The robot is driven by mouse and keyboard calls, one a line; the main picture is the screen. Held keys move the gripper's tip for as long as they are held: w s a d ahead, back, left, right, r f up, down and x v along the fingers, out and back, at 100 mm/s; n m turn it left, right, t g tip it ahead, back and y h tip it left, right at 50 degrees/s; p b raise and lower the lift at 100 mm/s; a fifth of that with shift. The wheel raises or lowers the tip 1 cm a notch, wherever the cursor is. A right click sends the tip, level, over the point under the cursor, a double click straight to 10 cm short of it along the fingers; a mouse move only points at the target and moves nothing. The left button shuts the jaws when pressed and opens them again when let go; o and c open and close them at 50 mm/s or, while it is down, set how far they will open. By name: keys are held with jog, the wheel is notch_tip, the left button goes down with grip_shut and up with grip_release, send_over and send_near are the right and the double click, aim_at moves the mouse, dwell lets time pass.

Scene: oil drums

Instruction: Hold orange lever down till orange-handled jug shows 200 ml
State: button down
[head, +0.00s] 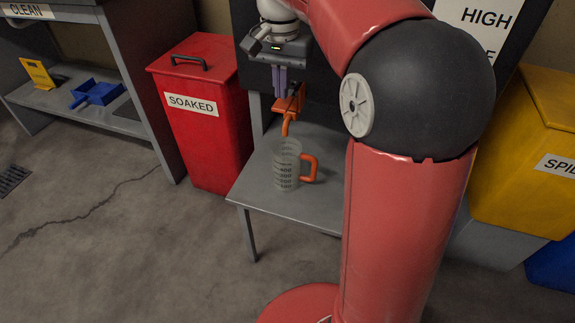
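A clear jug (286,172) with an orange handle (311,168) stands upright on a grey metal stand (262,195). Its dark scale faces me; I cannot make out any liquid in it. An orange tap (287,122) with its orange lever (296,100) is above the jug, its spout over the jug's mouth. My gripper (279,94) points down from above, its two purple-grey fingers close together and apparently shut. The fingertips are right at the lever; I cannot tell if they touch it. No stream of oil can be made out below the spout.
A red bin marked SOAKED (205,145) stands left of the stand. Farther left, a grey shelf (120,122) holds a blue dustpan (97,92) and a yellow sign (38,74). A yellow bin (520,160) is at right. My red arm hides the stand's right part.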

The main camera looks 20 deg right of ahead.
aim_at(282, 104)
jog(key=shift+f, duration=0.15)
jog(key=shift+f+b, duration=1.35)
jog(key=shift+f, duration=0.65)
jog(key=shift+r, duration=0.2)
dwell(4.3)
notch_tip(282, 104, up, 6)
jog(key=p, duration=0.6)
